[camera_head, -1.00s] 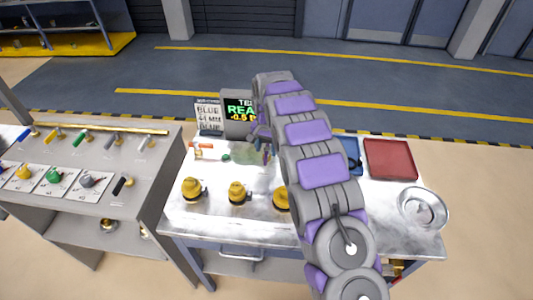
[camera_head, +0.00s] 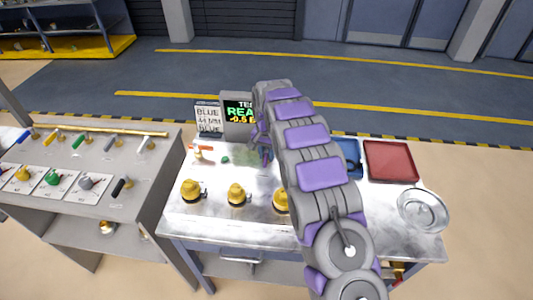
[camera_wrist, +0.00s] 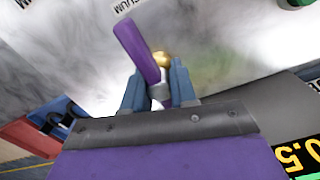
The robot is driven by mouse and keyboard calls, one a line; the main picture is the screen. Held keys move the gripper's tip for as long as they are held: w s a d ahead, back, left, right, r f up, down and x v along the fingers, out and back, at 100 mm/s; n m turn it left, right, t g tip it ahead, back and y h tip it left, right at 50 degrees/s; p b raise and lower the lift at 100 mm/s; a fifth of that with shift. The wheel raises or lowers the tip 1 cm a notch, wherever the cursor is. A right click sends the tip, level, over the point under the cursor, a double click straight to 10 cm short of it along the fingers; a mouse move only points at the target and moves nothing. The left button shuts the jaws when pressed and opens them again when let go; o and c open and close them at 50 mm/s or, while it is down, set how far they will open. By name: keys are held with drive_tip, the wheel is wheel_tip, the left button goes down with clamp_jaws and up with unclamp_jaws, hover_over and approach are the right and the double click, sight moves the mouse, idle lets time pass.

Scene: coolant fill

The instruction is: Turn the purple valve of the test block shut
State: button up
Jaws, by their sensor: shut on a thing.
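The purple valve lever (camera_wrist: 137,48) shows in the wrist view as a long bar slanting up and left from a grey hub, with a brass fitting (camera_wrist: 162,59) just behind. My gripper (camera_wrist: 158,88) has its two blue-grey fingers on either side of the lever's hub end and is shut on it. The test block's grey top is bright below the lever. In the head view my arm covers most of the valve and the gripper.
An orange-handled valve (camera_head: 200,150) and a green knob (camera_head: 225,160) lie left of my gripper. Yellow caps (camera_head: 191,189) line the table's front. A lever panel (camera_head: 85,165) stands left.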

clamp_jaws()
drive_tip(key=shift+r, duration=0.1)
drive_tip(key=n+p, duration=0.3)
drive_tip(key=shift+r, duration=0.15)
drive_tip(key=n+p, duration=0.4)
drive_tip(key=n, duration=0.1)
drive_tip(key=n+p, duration=0.3)
drive_tip(key=n, duration=0.2)
drive_tip(key=shift+n, duration=0.4)
drive_tip(key=shift+a+n+p, duration=0.1)
drive_tip(key=shift+n+p, duration=1.15)
drive_tip(key=shift+n, duration=0.85)
drive_tip(key=shift+w, duration=0.1)
